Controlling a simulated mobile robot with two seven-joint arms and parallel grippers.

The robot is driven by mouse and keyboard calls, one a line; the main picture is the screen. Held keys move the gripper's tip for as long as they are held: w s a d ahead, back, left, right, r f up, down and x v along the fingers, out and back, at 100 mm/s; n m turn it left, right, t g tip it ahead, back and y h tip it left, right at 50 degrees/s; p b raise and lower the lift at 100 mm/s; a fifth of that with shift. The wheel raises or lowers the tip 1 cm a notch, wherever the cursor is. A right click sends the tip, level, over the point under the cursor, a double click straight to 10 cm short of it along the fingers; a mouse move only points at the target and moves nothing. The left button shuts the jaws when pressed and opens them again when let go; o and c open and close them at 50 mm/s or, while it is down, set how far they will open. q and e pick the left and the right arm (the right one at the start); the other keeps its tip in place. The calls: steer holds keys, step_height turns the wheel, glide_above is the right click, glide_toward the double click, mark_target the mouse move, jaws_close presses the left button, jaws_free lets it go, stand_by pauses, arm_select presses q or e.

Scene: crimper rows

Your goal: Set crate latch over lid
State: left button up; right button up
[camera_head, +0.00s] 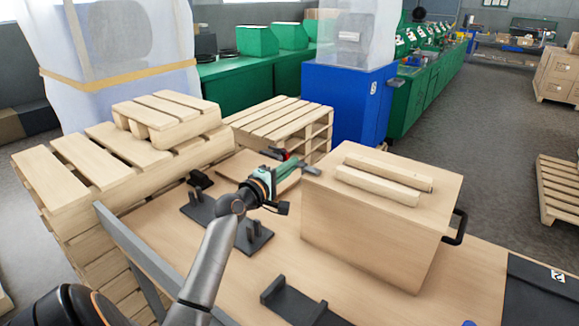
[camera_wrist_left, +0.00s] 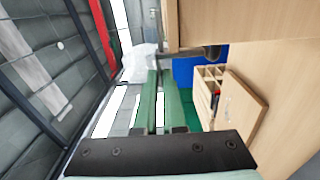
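The wooden crate (camera_head: 370,240) stands on the table with its lid (camera_head: 440,185) on top. Two pale slats lie on the lid. A small grey metal piece (camera_head: 310,169), possibly the latch, sticks out at the crate's left top edge. My left gripper (camera_head: 283,172) is just left of this piece, apart from the crate wall as far as I can tell. In the left wrist view its two green fingers (camera_wrist_left: 160,100) run parallel with a narrow empty gap. The crate wall (camera_wrist_left: 235,20) fills the upper right there, with a dark part (camera_wrist_left: 212,52) under its edge. My right gripper is out of view.
A black handle (camera_head: 457,228) juts from the crate's right side. Dark fixtures (camera_head: 250,235) and a black bracket (camera_head: 290,302) lie on the table (camera_head: 350,285). An open compartmented box (camera_wrist_left: 207,90) lies beyond the fingers. Stacked pallets (camera_head: 90,170) crowd the left.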

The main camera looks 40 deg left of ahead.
arm_select(q)
steer(key=o, duration=0.5)
steer(key=shift+s, duration=0.15)
steer(key=s, duration=0.4)
steer(key=s+d+b, duration=0.1)
steer(key=s, duration=0.7)
steer(key=shift+s+d, duration=0.1)
steer(key=shift+d, duration=0.2)
